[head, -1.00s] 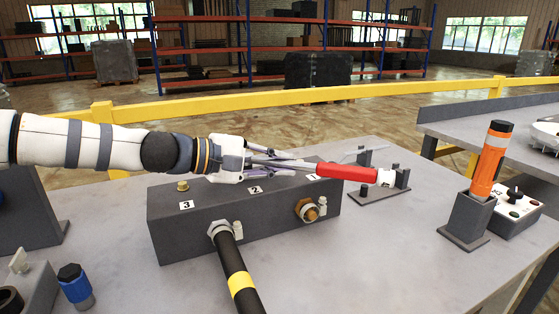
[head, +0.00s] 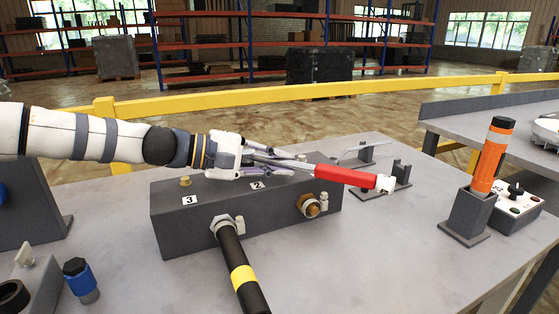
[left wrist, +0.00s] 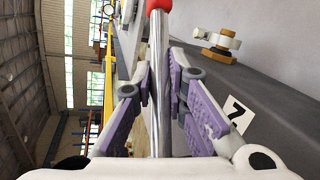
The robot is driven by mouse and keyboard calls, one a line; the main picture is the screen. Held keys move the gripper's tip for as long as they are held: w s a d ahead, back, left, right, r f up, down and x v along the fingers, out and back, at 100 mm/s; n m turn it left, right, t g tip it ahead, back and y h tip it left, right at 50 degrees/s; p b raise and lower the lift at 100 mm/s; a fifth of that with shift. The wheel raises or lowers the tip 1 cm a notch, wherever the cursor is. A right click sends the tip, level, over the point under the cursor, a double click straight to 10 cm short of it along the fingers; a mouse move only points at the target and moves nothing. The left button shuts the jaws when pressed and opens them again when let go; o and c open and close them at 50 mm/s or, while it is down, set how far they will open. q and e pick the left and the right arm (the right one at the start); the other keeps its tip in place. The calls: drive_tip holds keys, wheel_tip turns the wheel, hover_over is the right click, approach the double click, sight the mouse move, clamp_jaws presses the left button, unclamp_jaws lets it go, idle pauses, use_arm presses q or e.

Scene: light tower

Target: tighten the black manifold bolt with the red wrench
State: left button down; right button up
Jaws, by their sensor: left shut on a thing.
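The red wrench (head: 345,176) has a red handle, a metal shaft and a whitish end piece. My left gripper (head: 283,165) is shut on its metal shaft, above the dark manifold block (head: 180,228). The handle points right, past the block's right end. In the left wrist view the shaft (left wrist: 159,95) runs between the purple finger pads, with a bit of red handle (left wrist: 158,5) at the top. A brass bolt (head: 185,181) stands on the block near label 3. I cannot make out a black bolt; the gripper and wrench cover part of the top. My right gripper is not in view.
A black hose (head: 232,258) with a yellow band joins the block's front, left of a brass fitting (head: 309,205). A grey rack (head: 396,172) stands behind right. An orange tool (head: 492,155) stands in a holder near a button box (head: 515,205). The front right tabletop is clear.

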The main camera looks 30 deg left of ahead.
use_arm(q)
drive_tip(key=shift+s+m+g+h, duration=0.45)
drive_tip(key=shift+m+g+h, duration=0.15)
drive_tip(key=shift+m+g, duration=0.1)
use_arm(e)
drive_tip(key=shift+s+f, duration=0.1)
use_arm(q)
drive_tip(key=shift+f, duration=0.1)
drive_tip(key=shift+s+a+f+m+g+h, duration=0.15)
drive_tip(key=shift+s+m+g+h, duration=0.2)
drive_tip(key=shift+g, duration=0.25)
drive_tip(key=shift+s+m+b, duration=0.15)
drive_tip(key=shift+m+b, duration=0.15)
drive_tip(key=shift+m, duration=0.05)
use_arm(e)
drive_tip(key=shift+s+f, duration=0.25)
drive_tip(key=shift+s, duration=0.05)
